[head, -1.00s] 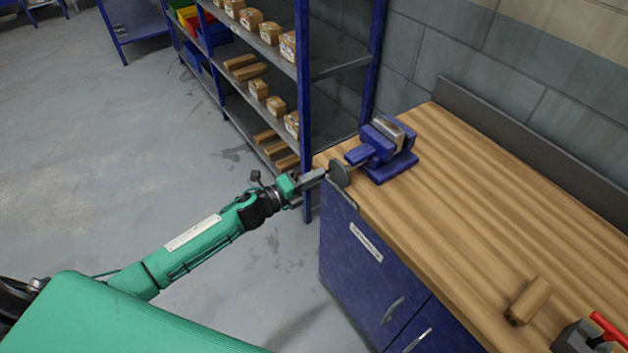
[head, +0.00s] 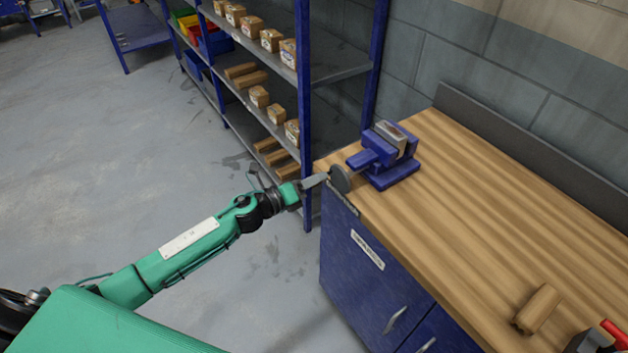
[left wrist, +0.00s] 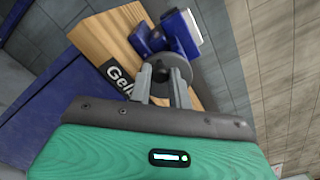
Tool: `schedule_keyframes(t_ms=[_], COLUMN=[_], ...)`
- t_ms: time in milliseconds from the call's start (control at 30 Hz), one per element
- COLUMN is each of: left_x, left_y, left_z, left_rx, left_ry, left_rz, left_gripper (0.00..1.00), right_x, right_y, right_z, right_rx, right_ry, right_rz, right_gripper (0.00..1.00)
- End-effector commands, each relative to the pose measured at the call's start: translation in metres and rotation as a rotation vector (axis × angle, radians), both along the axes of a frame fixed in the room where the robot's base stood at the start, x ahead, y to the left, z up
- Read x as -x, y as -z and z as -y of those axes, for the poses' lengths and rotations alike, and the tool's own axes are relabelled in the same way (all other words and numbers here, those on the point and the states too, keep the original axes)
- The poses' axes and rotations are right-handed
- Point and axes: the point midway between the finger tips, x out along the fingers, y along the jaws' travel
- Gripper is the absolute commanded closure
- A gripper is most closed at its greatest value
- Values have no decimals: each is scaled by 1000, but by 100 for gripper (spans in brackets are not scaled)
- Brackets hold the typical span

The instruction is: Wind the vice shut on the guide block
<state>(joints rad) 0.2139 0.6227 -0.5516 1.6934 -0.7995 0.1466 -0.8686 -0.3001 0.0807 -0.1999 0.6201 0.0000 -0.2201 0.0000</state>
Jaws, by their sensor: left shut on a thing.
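The blue vice (head: 384,156) stands at the far left end of the wooden bench, with a grey metal block between its jaws. I cannot tell whether the jaws touch that block. The vice's round dark handwheel (head: 340,180) sticks out past the bench's left edge. My left gripper (head: 325,180) is shut on the handwheel. In the left wrist view, the gripper fingers (left wrist: 164,80) reach up to the handwheel (left wrist: 176,69), with the blue vice (left wrist: 165,36) behind it. My right gripper is not in view.
The wooden bench top (head: 480,200) is mostly clear. A wooden piece (head: 537,308) lies near its front right, by a dark object with a red part (head: 592,341). A blue shelf rack (head: 303,80) with boxes stands behind my left arm.

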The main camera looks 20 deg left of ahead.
Motion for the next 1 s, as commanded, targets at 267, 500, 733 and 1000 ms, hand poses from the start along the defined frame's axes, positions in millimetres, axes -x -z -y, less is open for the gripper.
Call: schedule_keyframes(t_ms=[267,500,733,1000], left_x=[2,2,3,3], left_y=[-8,-9,-11,-11], left_z=[3,3,4,4], left_rx=[-210,-219,-289,-287], left_ry=[1,1,2,2], left_rz=[168,173,227,226], left_gripper=[100,100,100,64], right_x=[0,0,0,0], right_y=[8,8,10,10], right_z=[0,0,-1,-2], right_rx=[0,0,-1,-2], right_ry=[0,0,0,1], right_rz=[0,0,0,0], right_gripper=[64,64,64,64])
